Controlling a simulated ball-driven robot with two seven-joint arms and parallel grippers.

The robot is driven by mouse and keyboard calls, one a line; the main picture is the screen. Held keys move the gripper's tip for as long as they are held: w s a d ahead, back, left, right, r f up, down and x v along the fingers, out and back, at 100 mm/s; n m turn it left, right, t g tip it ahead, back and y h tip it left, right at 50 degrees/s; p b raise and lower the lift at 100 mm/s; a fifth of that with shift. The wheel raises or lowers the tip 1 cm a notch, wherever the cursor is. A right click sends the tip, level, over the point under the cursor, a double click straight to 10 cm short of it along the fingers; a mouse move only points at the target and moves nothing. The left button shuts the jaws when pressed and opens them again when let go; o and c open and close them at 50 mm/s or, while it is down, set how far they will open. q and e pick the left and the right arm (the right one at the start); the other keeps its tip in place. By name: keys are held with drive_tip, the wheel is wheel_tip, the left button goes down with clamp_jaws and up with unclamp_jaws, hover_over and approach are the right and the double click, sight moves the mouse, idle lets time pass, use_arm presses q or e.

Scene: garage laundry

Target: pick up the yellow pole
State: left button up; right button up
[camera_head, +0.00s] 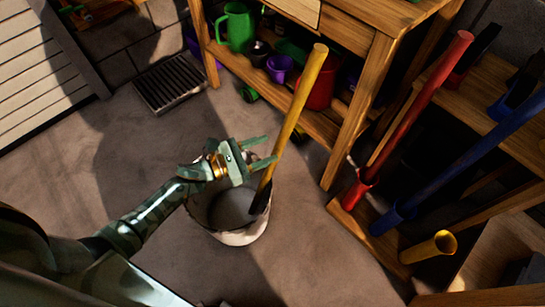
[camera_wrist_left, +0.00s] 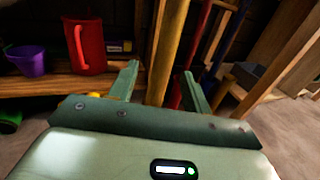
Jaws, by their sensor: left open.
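The yellow pole (camera_head: 294,115) stands tilted in a whitish bucket (camera_head: 240,236) on the floor, its top leaning toward the wooden shelf. Its dark lower end is inside the bucket. My left gripper (camera_head: 268,152) is open above the bucket, with its fingertips at the pole's left side in the head view. In the left wrist view, the pole (camera_wrist_left: 163,60) shows upright between the two open fingers (camera_wrist_left: 160,82). I cannot tell whether either finger touches it. My right gripper is not in view.
A wooden shelf (camera_head: 350,130) with a green jug (camera_head: 236,27) and purple cups stands behind the pole. A rack at right holds a red pole (camera_head: 415,105), a blue pole (camera_head: 470,155) and an empty yellow holder (camera_head: 430,248). Floor left of the bucket is clear.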

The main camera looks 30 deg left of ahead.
sight(276, 147)
use_arm(q)
drive_tip(key=b+x, duration=0.1)
drive_tip(key=x, duration=0.3)
drive_tip(key=shift+d, duration=0.25)
drive_tip(key=shift+w+d+r, duration=0.1)
drive_tip(key=shift+w+d, duration=0.15)
drive_tip(key=shift+w, duration=0.05)
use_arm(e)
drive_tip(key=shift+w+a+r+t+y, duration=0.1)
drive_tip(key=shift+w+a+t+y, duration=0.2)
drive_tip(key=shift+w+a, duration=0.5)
use_arm(q)
drive_tip(key=shift+c, duration=0.3)
clamp_jaws()
drive_tip(key=shift+r, duration=0.1)
